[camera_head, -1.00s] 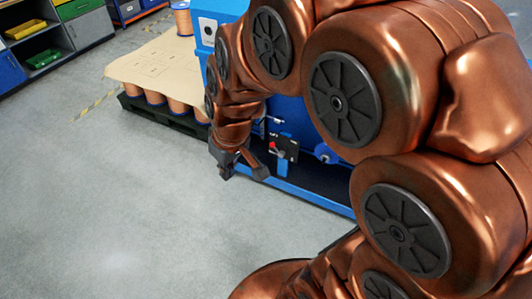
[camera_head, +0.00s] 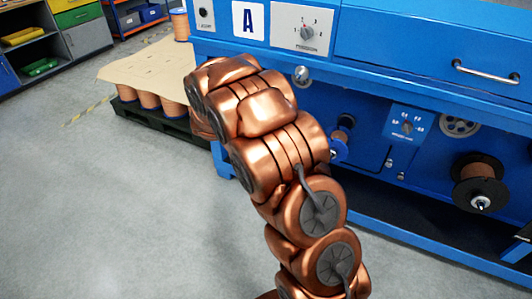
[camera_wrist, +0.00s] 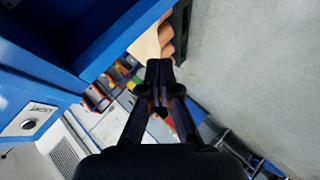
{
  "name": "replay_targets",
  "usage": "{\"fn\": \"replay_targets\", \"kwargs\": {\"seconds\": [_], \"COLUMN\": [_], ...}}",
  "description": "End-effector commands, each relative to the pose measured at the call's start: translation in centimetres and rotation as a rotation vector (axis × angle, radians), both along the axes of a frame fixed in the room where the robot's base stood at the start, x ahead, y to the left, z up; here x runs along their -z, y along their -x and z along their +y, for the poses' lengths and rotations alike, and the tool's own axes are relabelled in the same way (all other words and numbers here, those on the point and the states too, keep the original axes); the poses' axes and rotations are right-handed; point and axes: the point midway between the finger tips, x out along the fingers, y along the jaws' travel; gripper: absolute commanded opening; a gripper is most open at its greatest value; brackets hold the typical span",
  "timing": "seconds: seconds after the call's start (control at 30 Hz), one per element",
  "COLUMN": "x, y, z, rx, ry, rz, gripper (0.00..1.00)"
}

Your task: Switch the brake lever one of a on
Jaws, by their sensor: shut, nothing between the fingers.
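The blue machine marked A (camera_head: 248,20) stands along the back and right in the head view. Its brake lever cannot be made out in either current view; my arm covers part of the machine's lower left. My gripper (camera_wrist: 160,78) shows in the wrist view, with its dark fingers together and nothing between them. It is in free space, apart from the blue machine wall (camera_wrist: 40,75) at the left of that view. In the head view the gripper is hidden behind my arm.
The machine front carries a dial panel (camera_head: 303,32), a lower knob panel (camera_head: 408,126), a drawer handle (camera_head: 486,73) and a black-flanged spool (camera_head: 480,182). A pallet with copper spools (camera_head: 150,100) stands at the back left. The floor (camera_head: 110,210) at left is clear.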

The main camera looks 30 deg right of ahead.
Motion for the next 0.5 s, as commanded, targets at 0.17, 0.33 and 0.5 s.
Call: {"fn": "replay_targets", "kwargs": {"seconds": [0.17, 0.33, 0.5], "x": [7.1, 12.2, 17.6], "y": [-2.7, -4.2, -4.1], "z": [-3.8, -7.4, -10.8], "rx": [0.026, 0.064, 0.115], "ry": [0.199, 0.408, 0.626], "rz": [-0.044, -0.066, -0.05], "gripper": [0.0, 0.0, 0.0]}}
